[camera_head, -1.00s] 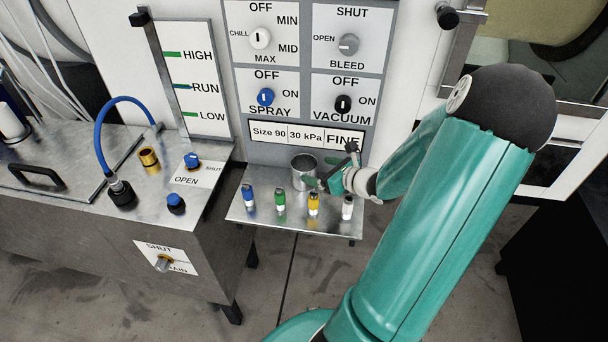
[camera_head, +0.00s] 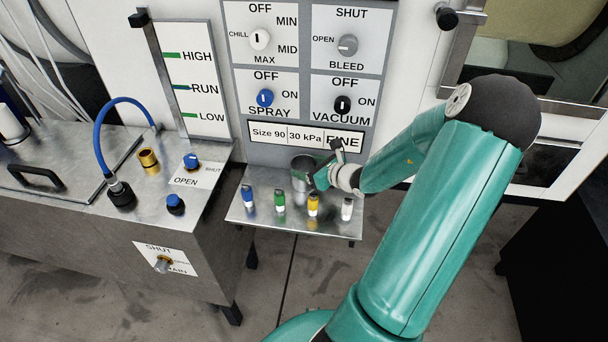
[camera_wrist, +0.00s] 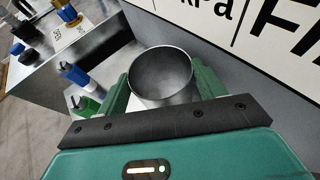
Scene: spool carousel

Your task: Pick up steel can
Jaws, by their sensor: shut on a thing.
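The steel can (camera_head: 300,170) is a grey open-topped cylinder on the small metal shelf (camera_head: 262,213) below the panel. In the wrist view the can (camera_wrist: 160,72) shows its round rim and empty inside, between the two green fingers. My gripper (camera_head: 312,180) reaches it from the right in the head view. In the wrist view my gripper (camera_wrist: 160,92) is shut on the can, one finger at each side. The can's base is hidden, so I cannot tell whether it touches the shelf.
Blue (camera_head: 248,196), green (camera_head: 280,200), yellow (camera_head: 313,204) and white (camera_head: 347,208) capped vials stand along the shelf's front. The knob panel (camera_head: 305,80) rises behind. A metal bench (camera_head: 215,215) with a blue hose (camera_head: 105,125) stands at left.

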